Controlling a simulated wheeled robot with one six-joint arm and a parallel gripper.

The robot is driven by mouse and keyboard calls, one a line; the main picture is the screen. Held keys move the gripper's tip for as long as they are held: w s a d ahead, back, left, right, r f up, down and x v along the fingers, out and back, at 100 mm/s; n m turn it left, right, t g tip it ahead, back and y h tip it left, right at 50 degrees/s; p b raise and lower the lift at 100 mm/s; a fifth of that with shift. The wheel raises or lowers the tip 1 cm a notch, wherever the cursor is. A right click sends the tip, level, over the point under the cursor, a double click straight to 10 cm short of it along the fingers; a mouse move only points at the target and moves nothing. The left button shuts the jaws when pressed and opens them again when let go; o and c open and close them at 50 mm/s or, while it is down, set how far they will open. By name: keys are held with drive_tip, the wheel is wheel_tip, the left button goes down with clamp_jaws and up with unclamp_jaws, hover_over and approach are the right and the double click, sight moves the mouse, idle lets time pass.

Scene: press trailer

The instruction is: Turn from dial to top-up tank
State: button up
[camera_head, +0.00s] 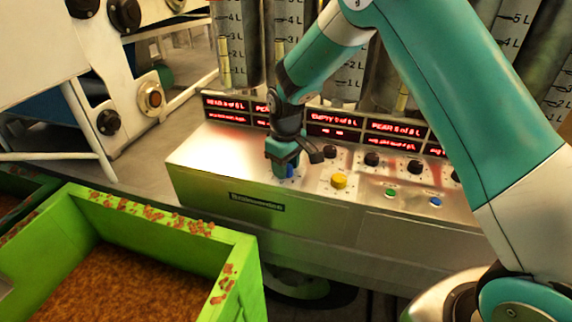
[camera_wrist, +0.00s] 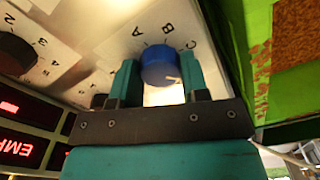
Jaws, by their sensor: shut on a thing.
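A blue dial (camera_wrist: 160,65) shows in the wrist view between my two fingers, with the letters A, B and C printed around it. A short pale mark shows on its face, on the side nearer the C. In the head view the dial (camera_head: 290,172) is mostly hidden by my gripper (camera_head: 284,162), which points down at the left part of the metal control panel (camera_head: 215,155). My gripper is shut on the dial. Clear measuring tanks (camera_head: 237,50) stand behind the panel; I cannot tell which is the top-up tank.
Red displays (camera_head: 335,118) line the panel's back, one reading EMPTY. A yellow button (camera_head: 339,181), black knobs (camera_head: 372,159), a green button (camera_head: 390,192) and another blue button (camera_head: 435,201) sit to the right. A green crate (camera_head: 248,255) of brown mash stands front left.

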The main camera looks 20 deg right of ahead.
drive_tip(key=shift+w, duration=0.1)
drive_tip(key=o, duration=0.9)
drive_tip(key=shift+r, duration=0.1)
wheel_tip(320, 180, up, 17)
drive_tip(key=shift+r+b, duration=0.15)
drive_tip(key=shift+b, duration=0.4)
drive_tip(key=s+a+y, duration=0.1)
drive_tip(key=s, duration=0.9)
drive_tip(key=s+a+r+y, duration=0.1)
drive_tip(key=s+a, duration=0.1)
drive_tip(key=s, duration=0.8)
drive_tip(key=s+a+y, duration=0.1)
drive_tip(key=s+y, duration=0.1)
drive_tip(key=s, duration=0.9)
drive_tip(key=shift+a+r+n, duration=0.25)
drive_tip(key=shift+r+n, duration=0.05)
drive_tip(key=shift+r, duration=0.05)
